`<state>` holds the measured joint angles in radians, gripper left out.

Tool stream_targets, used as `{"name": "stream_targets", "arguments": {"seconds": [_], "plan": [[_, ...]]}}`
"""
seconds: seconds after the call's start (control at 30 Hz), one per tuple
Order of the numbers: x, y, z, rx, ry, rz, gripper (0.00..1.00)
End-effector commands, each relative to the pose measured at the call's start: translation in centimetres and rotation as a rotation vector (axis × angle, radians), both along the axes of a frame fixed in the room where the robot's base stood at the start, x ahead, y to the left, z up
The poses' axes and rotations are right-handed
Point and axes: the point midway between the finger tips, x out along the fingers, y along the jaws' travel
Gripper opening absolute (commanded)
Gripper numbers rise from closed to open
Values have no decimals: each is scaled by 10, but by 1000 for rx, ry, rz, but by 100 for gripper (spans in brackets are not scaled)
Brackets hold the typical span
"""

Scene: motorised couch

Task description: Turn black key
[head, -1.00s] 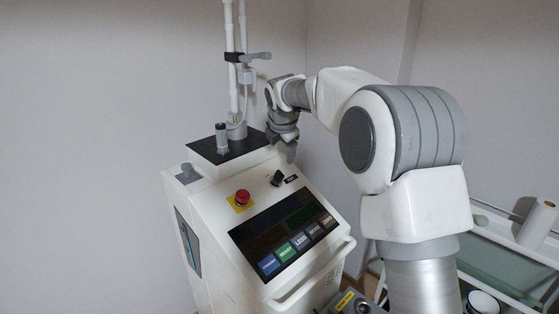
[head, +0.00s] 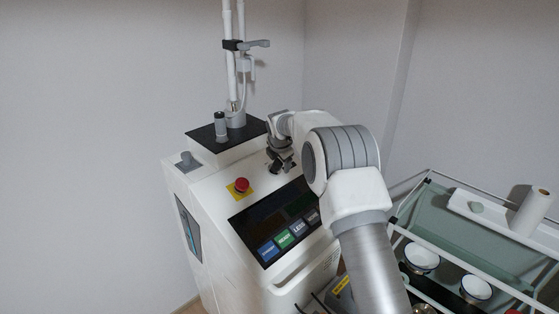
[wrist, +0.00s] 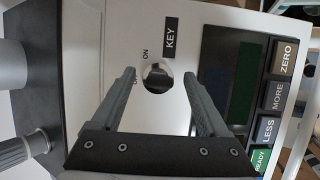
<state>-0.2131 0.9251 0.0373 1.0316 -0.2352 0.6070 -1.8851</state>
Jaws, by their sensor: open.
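The key switch (wrist: 156,82) shows in the wrist view as a round metallic and dark disc on the white console panel. A black KEY label (wrist: 170,38) and the word ON are printed beside it; another word is partly hidden by a finger. My gripper (wrist: 158,78) is open, with one finger on each side of the switch. No contact with the key is visible, and I cannot tell the key's exact angle. In the head view my gripper (head: 280,165) is over the console's upper right and largely hides the key.
The console carries a red stop button (head: 241,186) on a yellow plate and a dark display (head: 262,213) with coloured buttons. A pole (head: 232,60) rises behind. A green-shelved cart (head: 455,225) with bowls and a paper roll stands at right.

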Motion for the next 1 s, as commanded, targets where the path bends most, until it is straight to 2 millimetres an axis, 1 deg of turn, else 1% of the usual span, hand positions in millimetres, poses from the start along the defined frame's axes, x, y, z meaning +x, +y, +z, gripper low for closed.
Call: {"name": "stream_targets", "arguments": {"seconds": [0.13,0.4,0.47,0.5,0.57,0.6,0.67,0.7,0.83,0.9,0.93,1.0], "plan": [[3,0,-5,-1,0,1,78],[3,0,-5,0,-1,1,78],[3,0,-5,0,-1,1,67],[3,0,-5,0,-1,1,60],[3,0,-5,0,-1,1,49],[3,0,-5,0,-1,1,42],[3,0,-5,-1,0,1,31],[3,0,-5,-1,0,1,24],[3,0,-5,-1,0,1,0],[3,0,-5,-1,0,1,0],[3,0,-5,-1,0,1,36],[3,0,-5,-1,0,1,23]]}}
